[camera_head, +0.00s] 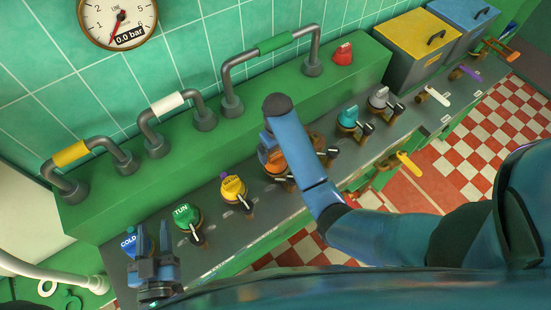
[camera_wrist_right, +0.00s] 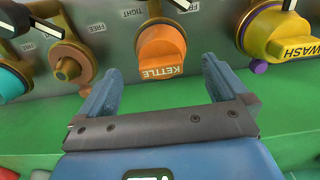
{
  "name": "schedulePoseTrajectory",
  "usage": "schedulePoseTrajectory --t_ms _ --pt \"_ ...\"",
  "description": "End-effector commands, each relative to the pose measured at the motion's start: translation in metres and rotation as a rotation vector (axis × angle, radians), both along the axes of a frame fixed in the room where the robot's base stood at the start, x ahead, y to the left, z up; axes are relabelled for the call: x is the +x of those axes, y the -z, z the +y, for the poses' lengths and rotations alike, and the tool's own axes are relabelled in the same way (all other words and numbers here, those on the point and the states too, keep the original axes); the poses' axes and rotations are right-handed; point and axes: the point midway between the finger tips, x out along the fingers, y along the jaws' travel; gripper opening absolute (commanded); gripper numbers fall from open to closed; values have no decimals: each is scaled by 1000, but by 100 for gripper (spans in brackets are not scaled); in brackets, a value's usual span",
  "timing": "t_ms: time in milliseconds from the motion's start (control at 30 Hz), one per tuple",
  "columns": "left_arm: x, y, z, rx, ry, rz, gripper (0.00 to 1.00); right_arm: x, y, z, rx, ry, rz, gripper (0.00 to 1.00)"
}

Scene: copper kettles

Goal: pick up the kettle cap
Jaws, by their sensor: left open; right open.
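The kettle cap (camera_wrist_right: 160,48) is an orange knob with the word KETTLE on it, seated on the grey panel in the right wrist view. In the head view the orange cap (camera_head: 267,160) is partly hidden by my right arm. My right gripper (camera_wrist_right: 161,68) is open, its two blue fingers apart on either side of the cap's lower end and nothing held between them. My left gripper (camera_head: 156,258) is open and empty beside the blue COLD cap (camera_head: 134,243) at the lower left in the head view.
The green TUN cap (camera_head: 185,215) and yellow WASH cap (camera_head: 233,187) stand along the same panel. A teal cap (camera_head: 347,119) and a grey cap (camera_head: 379,98) stand to the right. Arched pipes rise behind. Yellow (camera_head: 418,40) and blue (camera_head: 463,14) lidded bins stand upper right.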

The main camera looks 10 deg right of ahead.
Motion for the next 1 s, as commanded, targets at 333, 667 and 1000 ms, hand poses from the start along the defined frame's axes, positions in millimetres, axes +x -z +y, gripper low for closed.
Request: schedulePoseTrajectory --t_ms 333,667,1000 --pt "0 -9 0 0 0 0 43 1 20 3 -1 1 2 100" --pt "0 -16 0 0 0 0 43 4 54 6 0 2 0 100" --pt "0 -16 0 0 0 0 43 4 57 6 0 2 -1 92"
